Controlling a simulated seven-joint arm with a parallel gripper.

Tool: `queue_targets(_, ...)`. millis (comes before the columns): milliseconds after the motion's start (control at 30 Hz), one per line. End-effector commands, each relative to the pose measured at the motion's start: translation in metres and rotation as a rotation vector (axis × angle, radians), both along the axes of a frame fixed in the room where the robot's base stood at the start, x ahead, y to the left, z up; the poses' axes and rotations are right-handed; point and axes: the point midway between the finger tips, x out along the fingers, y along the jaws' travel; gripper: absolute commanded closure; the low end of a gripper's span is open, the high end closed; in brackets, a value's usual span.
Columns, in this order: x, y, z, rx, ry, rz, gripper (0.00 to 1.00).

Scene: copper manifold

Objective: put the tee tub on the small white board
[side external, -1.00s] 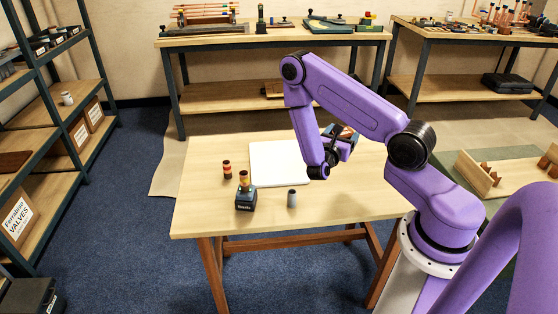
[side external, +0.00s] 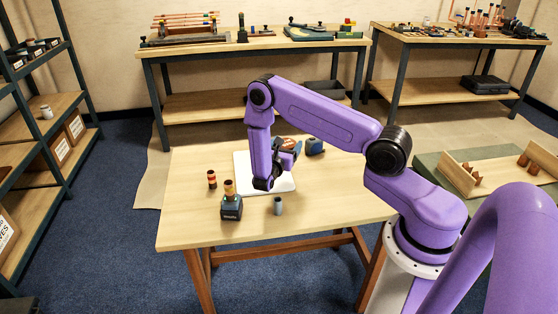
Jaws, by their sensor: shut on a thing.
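The small white board (side external: 241,167) lies flat on the wooden table, partly hidden behind my arm. My gripper (side external: 287,157) is over the right part of the board, partly hidden by my wrist. It is shut on the tee tub (side external: 286,142), which shows copper-coloured pieces at its top. Most of the tub is hidden, and I cannot tell whether it touches the board.
A dark blue object (side external: 315,146) sits on the table right of the board. A small red-and-black cylinder (side external: 212,179), a dark block with a copper-coloured top (side external: 231,207) and a grey cylinder (side external: 278,206) stand left and in front. The table's right front is clear.

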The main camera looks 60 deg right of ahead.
Motion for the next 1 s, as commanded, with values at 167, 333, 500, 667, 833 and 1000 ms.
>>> queue_targets(167,0.017,-0.008,-0.025,0.0,0.001,0.0,0.74)
queue_targets(333,0.03,-0.013,-0.041,-0.001,0.001,0.001,0.74)
queue_targets(500,0.036,-0.016,-0.048,-0.001,0.001,0.001,0.74)
queue_targets(667,0.04,-0.018,-0.057,-0.001,0.001,0.001,0.74)
queue_targets(833,0.04,-0.018,-0.077,-0.001,0.002,0.001,0.74)
queue_targets(1000,0.04,-0.018,-0.084,-0.001,0.001,0.001,0.74)
